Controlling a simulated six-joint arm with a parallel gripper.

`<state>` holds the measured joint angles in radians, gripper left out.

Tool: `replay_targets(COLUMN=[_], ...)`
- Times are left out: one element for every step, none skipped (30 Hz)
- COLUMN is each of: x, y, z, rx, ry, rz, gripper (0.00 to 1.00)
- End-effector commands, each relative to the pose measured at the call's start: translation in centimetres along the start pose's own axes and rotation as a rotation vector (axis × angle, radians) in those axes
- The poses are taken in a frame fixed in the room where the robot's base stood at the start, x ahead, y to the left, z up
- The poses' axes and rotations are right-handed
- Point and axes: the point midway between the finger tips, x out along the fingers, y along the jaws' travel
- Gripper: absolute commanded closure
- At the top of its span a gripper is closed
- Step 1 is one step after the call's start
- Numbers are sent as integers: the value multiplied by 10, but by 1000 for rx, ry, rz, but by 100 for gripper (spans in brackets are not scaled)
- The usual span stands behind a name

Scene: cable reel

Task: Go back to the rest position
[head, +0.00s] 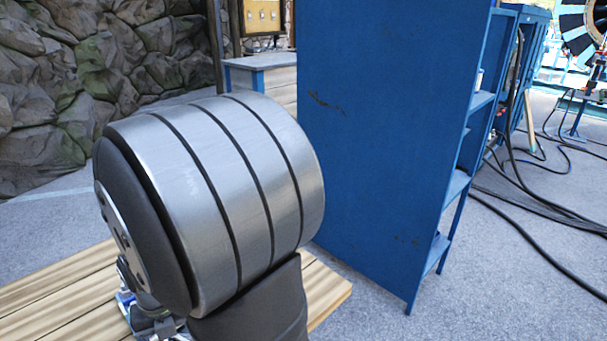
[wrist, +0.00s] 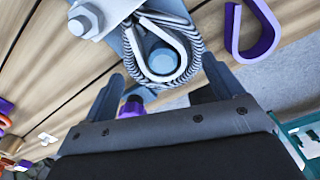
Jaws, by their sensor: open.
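In the wrist view, my gripper (wrist: 165,75) is open, one finger on each side of the picture. A purple piece (wrist: 132,107) shows low between the fingers, partly hidden by the gripper body. In the head view, my arm hides most of the work area, and the gripper cannot be made out.
A wooden plank table (head: 325,285) lies under my arm and also fills much of the wrist view (wrist: 50,60). A purple hook (wrist: 235,35) and a hex nut (wrist: 85,20) are near the reel. A blue shelf unit (head: 380,130) stands right behind the table. Black cables (head: 530,200) lie on the floor.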

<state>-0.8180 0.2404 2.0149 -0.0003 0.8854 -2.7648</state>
Motion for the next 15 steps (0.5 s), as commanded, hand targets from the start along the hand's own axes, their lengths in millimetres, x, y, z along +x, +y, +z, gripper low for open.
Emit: replay_targets(x=[-10, -7, -7, -8, -8, -9, -10, -10, -10, -11, -11, -12, -12, -12, -12], y=[0, 2, 4, 5, 7, 8, 10, 11, 12, 13, 14, 15, 16, 17, 18], z=[0, 1, 2, 2, 3, 4, 5, 6, 6, 7, 8, 8, 9, 9, 10], rx=[1, 26, 56, 79, 101, 130, 151, 171, 198, 217, 234, 255, 270, 282, 298], ry=[-5, 0, 1, 1, 1, 1, 1, 1, 1, 1, 2, 2, 1, 1, 1], rz=[2, 0, 0, 0, 0, 0, 0, 0, -1, -1, -1, -1, -1, -1, -1], gripper=[15, 15, 15, 15, 15, 15, 15, 15, 15, 15, 15, 15, 15, 15, 15])
